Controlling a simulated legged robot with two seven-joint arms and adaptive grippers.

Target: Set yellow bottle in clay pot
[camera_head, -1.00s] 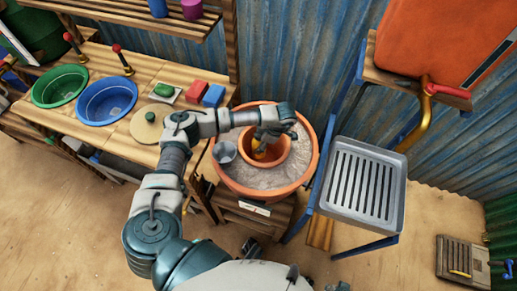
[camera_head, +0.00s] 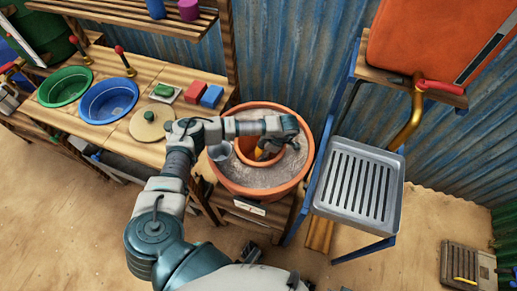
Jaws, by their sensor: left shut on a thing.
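The clay pot (camera_head: 244,158) is a small orange pot standing in the sand of a large round terracotta basin (camera_head: 304,170). My left arm reaches in from the lower left and passes over the basin. My left gripper (camera_head: 265,153) points down into the pot's mouth and is shut on the yellow bottle (camera_head: 259,153). Only a small yellow patch of the bottle shows; the gripper and the pot hide the rest. I cannot tell whether the bottle touches the pot's bottom. My right gripper is not in view.
A grey metal cup (camera_head: 221,151) is in the basin at the left. A slatted grey tray (camera_head: 344,205) on a blue frame stands close on the right. The wooden bench at left holds a green bowl (camera_head: 64,88), a blue bowl (camera_head: 108,101) and coloured blocks (camera_head: 203,92).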

